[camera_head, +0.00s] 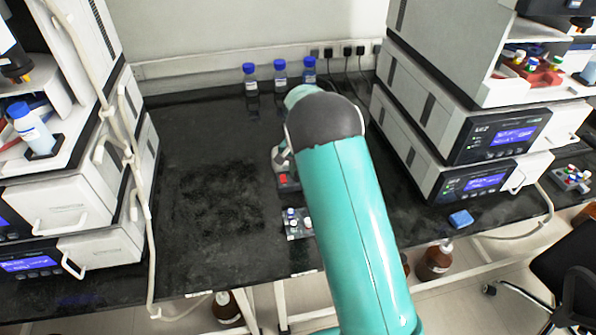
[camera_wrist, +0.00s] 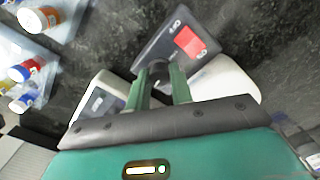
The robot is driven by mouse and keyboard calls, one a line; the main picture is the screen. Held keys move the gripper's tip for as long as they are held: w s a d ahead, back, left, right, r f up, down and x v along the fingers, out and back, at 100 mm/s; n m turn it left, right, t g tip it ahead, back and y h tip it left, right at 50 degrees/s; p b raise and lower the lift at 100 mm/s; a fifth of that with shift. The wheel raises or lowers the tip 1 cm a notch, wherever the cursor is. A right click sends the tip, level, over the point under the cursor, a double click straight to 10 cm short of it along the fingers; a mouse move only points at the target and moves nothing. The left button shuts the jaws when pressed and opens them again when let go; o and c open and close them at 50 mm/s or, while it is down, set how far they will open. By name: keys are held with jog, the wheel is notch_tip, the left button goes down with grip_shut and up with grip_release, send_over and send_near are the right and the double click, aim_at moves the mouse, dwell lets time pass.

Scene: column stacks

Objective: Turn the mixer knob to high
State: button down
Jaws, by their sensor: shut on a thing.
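The mixer (camera_wrist: 165,38) is a small device with a dark grey front panel and a red display; it fills the top middle of the wrist view. In the head view the mixer (camera_head: 288,184) stands on the black bench, partly behind my arm. A dark round knob (camera_wrist: 157,66) sits on the panel's lower edge. My gripper (camera_wrist: 159,76) has its two green fingers on either side of the knob, shut on it. The fingertips hide part of the knob and any marks around it. The head view does not show the fingers clearly.
A rack of small vials (camera_head: 297,224) stands just in front of the mixer; vials (camera_wrist: 28,72) show at left in the wrist view. Blue-capped bottles (camera_head: 280,72) stand behind. Instrument stacks flank the bench (camera_head: 210,170), whose left-middle part is clear.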

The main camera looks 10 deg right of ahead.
jog(key=shift+m, duration=0.7)
jog(key=c, duration=1.2)
grip_release()
jog(key=shift+c, duration=0.2)
jog(key=shift+r, duration=0.1)
notch_tip(320, 180, up, 14)
